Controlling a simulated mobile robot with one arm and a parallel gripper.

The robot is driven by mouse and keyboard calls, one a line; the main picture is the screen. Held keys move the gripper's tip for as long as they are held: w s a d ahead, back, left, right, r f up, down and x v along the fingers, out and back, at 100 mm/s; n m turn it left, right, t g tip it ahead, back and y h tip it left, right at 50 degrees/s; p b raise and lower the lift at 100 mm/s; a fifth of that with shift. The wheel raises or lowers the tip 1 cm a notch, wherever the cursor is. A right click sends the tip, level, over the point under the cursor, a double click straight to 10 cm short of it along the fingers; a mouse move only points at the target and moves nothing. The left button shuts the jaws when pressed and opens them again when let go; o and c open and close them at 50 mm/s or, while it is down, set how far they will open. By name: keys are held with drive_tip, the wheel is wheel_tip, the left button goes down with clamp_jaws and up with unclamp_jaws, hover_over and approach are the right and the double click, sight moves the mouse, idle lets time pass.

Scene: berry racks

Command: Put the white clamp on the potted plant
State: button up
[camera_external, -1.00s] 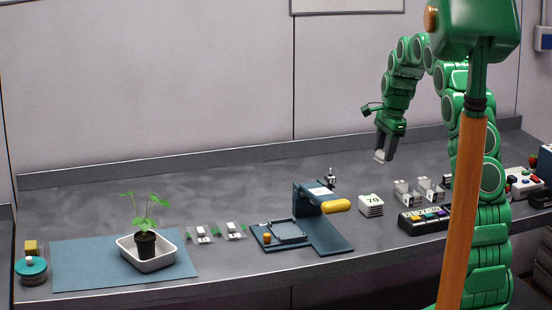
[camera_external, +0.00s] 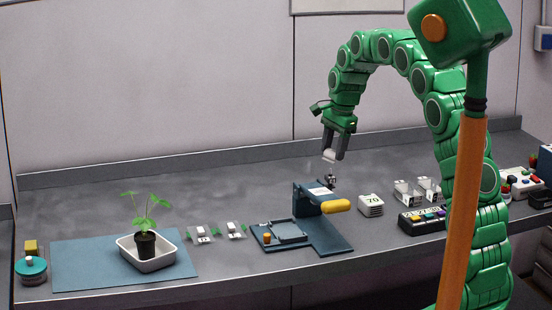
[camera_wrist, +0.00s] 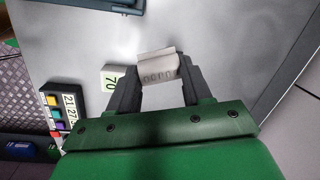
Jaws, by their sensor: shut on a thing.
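My gripper (camera_external: 333,152) is shut on a small white piece, which looks like the white clamp (camera_external: 329,155), and holds it above the middle of the bench. In the wrist view the clamp (camera_wrist: 158,68) sits between both fingertips and bears grey lettering. The potted plant (camera_external: 147,218), a green seedling in a small black pot, stands upright in a white tray (camera_external: 172,261) at the left, well apart from my gripper.
The white tray is on a blue mat (camera_external: 85,265). A dark blue press-like stand with a yellow handle (camera_external: 335,206) lies below and between gripper and plant. Two small white-and-green items (camera_external: 201,234) lie right of the tray. A white block marked 70 (camera_external: 371,205) stands further right.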

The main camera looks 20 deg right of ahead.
drive_tip(key=s+a+r+n, duration=0.2)
drive_tip(key=s+a+n, duration=0.1)
drive_tip(key=a, duration=1.2)
drive_tip(key=s+a+r+n, duration=0.1)
drive_tip(key=s+a+n, duration=0.1)
drive_tip(key=s+a, duration=0.65)
drive_tip(key=s+a+r+n+g, duration=0.15)
drive_tip(key=s+a, duration=0.35)
drive_tip(key=a, duration=0.7)
drive_tip(key=s+a+r+n, duration=0.1)
drive_tip(key=s+a+n, duration=0.2)
drive_tip(key=s+a, duration=0.6)
approach(143, 236)
drive_tip(key=s+d+r, duration=0.3)
drive_tip(key=shift+s+r, duration=0.3)
drive_tip(key=shift+s, duration=0.1)
drive_tip(key=shift+w+a+f, duration=0.5)
drive_tip(key=shift+a+f, duration=0.05)
drive_tip(key=shift+f, duration=0.3)
drive_tip(key=shift+w+a+f, duration=0.5)
drive_tip(key=shift+a+f, duration=0.1)
drive_tip(key=shift+f, duration=0.3)
drive_tip(key=shift+w+a+f, duration=0.5)
drive_tip(key=shift+a+f, duration=0.05)
drive_tip(key=shift+f, duration=0.3)
drive_tip(key=shift+f, duration=0.1)
drive_tip(key=shift+w+a+f, duration=0.15)
drive_tip(key=shift+f, duration=1.7)
